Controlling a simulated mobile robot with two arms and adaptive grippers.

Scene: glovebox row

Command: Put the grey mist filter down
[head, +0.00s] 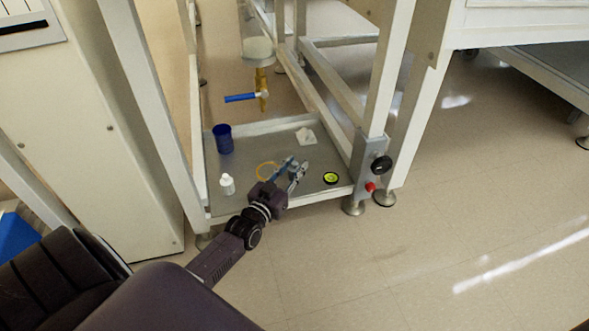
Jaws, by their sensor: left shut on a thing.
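My left gripper (296,166) reaches in from the lower left, low over the grey tray (247,203) on the bottom shelf of the white frame. It is shut on a small grey thing between its fingertips, which I take to be the grey mist filter (294,166). The fingers hide much of it. I cannot tell whether it touches the tray. My right gripper is not in view.
On the tray are a blue cup (223,139), a white bottle (227,184), a yellow ring (266,171), a white piece (306,137) and a yellow-black disc (330,178). A brass valve with a blue handle (241,97) hangs above. Frame legs flank the tray.

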